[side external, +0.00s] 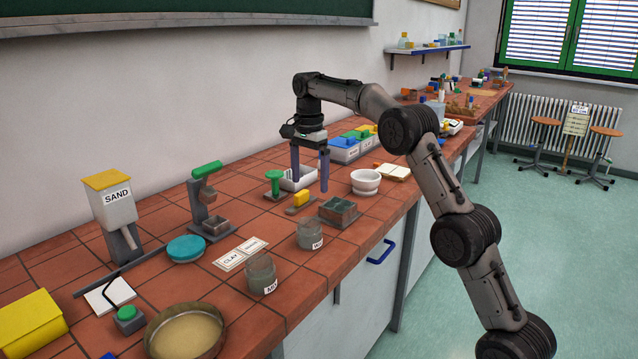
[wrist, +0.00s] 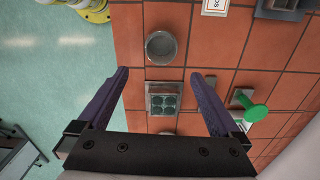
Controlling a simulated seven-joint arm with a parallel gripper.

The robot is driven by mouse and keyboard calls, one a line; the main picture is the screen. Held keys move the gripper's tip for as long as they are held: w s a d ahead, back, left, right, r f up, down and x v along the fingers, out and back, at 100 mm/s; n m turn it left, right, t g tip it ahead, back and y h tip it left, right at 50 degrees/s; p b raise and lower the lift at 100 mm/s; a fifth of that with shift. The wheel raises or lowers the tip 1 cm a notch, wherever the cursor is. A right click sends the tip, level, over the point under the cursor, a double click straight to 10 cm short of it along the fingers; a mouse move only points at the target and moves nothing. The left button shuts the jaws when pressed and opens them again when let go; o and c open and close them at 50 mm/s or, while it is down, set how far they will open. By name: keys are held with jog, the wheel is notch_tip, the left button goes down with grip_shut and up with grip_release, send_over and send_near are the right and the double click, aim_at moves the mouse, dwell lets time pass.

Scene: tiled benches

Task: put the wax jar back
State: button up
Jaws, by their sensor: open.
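The wax jar (side external: 309,232), a grey glass jar with a partly readable label starting with W, stands upright on the tiled bench near its front edge. In the wrist view the round open-topped jar (wrist: 161,47) appears above the square mould. My gripper (side external: 310,184) is open and points down over the bench, behind the jar and above it. In the wrist view my gripper (wrist: 160,76) has its fingers spread with nothing between them; the mould lies below the gap.
A second labelled jar (side external: 261,273) is nearer the camera. Cards (side external: 230,261), one reading CLAY, lie behind the jars. The bench edge drops to the floor.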

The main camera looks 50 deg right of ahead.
jog(key=s+a+r+n+t, duration=0.1)
jog(key=s+a+r+n, duration=0.4)
jog(key=s, duration=0.3)
jog(key=s+a+r+n+t, duration=0.2)
jog(key=s+a+r+n, duration=0.15)
jog(key=s+a, duration=0.4)
jog(key=s+a+f+n+t, duration=0.1)
jog(key=s+a+f+n, duration=0.1)
jog(key=s, duration=0.4)
jog(key=s+a+f+n, duration=0.1)
jog(key=s+f+n, duration=0.3)
jog(key=s, duration=0.3)
jog(key=s+a+f+n+t, duration=0.1)
jog(key=s+a+f+n, duration=0.1)
jog(key=s, duration=0.4)
jog(key=shift+s+a+f+n+t, duration=0.35)
jog(key=shift+f+n, duration=0.35)
jog(key=shift+n, duration=0.45)
